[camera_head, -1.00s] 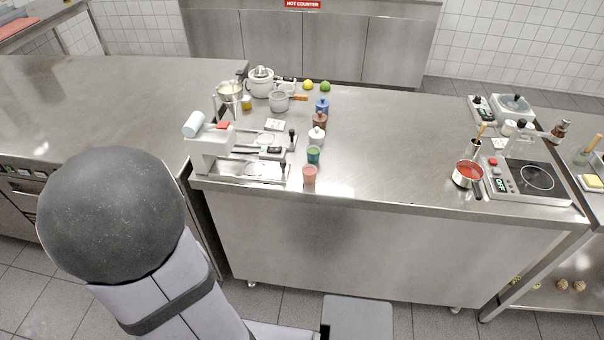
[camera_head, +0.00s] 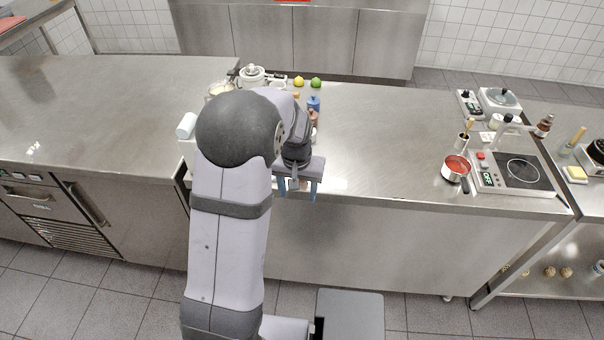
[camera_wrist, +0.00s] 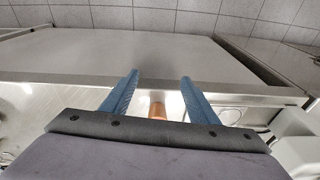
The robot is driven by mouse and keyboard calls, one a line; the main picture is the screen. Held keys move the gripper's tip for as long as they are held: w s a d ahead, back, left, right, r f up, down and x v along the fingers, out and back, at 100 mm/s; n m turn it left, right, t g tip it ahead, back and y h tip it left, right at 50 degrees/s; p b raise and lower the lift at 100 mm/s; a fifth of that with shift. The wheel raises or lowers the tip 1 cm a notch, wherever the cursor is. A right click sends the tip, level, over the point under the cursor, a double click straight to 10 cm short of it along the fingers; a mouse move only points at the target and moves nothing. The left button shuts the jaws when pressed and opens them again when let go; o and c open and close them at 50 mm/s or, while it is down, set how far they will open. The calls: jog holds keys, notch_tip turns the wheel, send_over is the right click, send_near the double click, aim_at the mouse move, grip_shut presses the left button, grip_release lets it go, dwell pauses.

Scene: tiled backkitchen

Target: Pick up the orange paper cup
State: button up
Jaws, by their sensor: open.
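The orange paper cup (camera_wrist: 157,111) shows in the wrist view, seen between the two blue fingers and partly cut off by the gripper body. In the head view my arm and gripper hide it. My gripper (camera_head: 297,189) is over the counter's front edge in the head view. In the wrist view my gripper (camera_wrist: 160,79) is open and empty, with a finger to each side of the cup in the picture. I cannot tell how far the cup lies below the fingers.
The steel counter (camera_head: 390,150) is clear to the right of my gripper. A red-filled saucepan (camera_head: 456,167) stands beside a hot plate (camera_head: 520,170) at the right. A lemon (camera_head: 299,81) and a lime (camera_head: 316,83) lie at the back. My arm hides most of the coffee machine.

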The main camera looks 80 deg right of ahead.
jog(key=d+r+h, duration=0.1)
jog(key=d, duration=0.1)
jog(key=d+r+h, duration=0.1)
jog(key=d+r, duration=0.1)
jog(key=d, duration=0.1)
jog(key=d+r, duration=0.2)
jog(key=d, duration=0.1)
jog(key=shift+s+r+n+h, duration=0.2)
jog(key=shift+s+n+h, duration=0.05)
jog(key=shift+n+h, duration=0.15)
jog(key=shift+p+x, duration=0.45)
jog(key=shift+x, duration=0.65)
jog(key=shift+w+a+f+p, duration=0.1)
jog(key=shift+w+f+p, duration=0.05)
jog(key=shift+f+p, duration=0.25)
jog(key=x, duration=0.1)
jog(key=p+x, duration=0.1)
jog(key=x, duration=0.1)
jog(key=shift+w+a+p, duration=0.1)
jog(key=shift+a+p, duration=0.1)
jog(key=shift+p, duration=0.1)
jog(key=shift+x, duration=0.85)
jog(key=c, duration=1.1)
